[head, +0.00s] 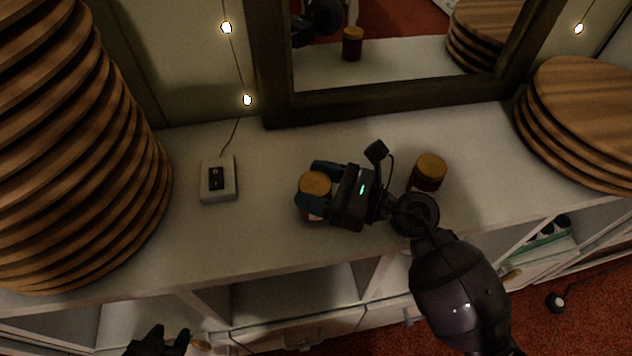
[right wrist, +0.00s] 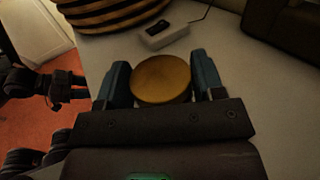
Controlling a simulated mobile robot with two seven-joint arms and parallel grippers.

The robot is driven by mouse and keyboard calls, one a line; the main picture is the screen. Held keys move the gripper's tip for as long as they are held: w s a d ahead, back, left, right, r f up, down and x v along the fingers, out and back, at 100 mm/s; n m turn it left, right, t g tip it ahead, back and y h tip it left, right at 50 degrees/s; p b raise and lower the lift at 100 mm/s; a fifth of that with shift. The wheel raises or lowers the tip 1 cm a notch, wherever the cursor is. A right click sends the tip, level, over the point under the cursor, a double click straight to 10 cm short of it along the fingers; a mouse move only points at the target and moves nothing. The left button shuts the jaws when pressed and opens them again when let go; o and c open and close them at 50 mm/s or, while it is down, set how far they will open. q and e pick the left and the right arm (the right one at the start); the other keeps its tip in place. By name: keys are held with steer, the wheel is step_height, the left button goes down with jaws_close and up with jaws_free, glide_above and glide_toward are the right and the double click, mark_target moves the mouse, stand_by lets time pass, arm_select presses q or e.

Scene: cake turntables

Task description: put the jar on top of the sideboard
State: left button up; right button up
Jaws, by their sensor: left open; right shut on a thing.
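A jar with a round yellow-brown lid (head: 315,184) is at the sideboard's top, between the blue fingers of my right gripper (head: 318,190). My right gripper is shut on it; the lid also shows between the fingers in the right wrist view (right wrist: 161,79). Most of the jar's body is hidden by the fingers, and I cannot tell whether its base touches the top. The sideboard (head: 270,235) has a pale flat top. A second jar (head: 428,173), dark red with a similar lid, stands on it to the right. My left gripper (head: 158,342) is open and empty below the front edge.
A small white box (head: 218,180) with a cable lies left of the held jar. Stacks of round wooden boards stand at the left (head: 80,170) and right (head: 585,120). A dark-framed mirror (head: 390,95) stands behind. Open shelves lie below the front edge.

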steer(key=shift+f, duration=0.1)
steer(key=shift+f, duration=0.1)
steer(key=o, duration=1)
steer(key=shift+r, duration=0.2)
steer(key=shift+d, duration=0.25)
steer(key=v, duration=1)
steer(key=shift+s+d, duration=0.2)
steer(key=shift+d, duration=0.1)
steer(key=shift+s+d, duration=0.15)
steer(key=shift+d, duration=0.25)
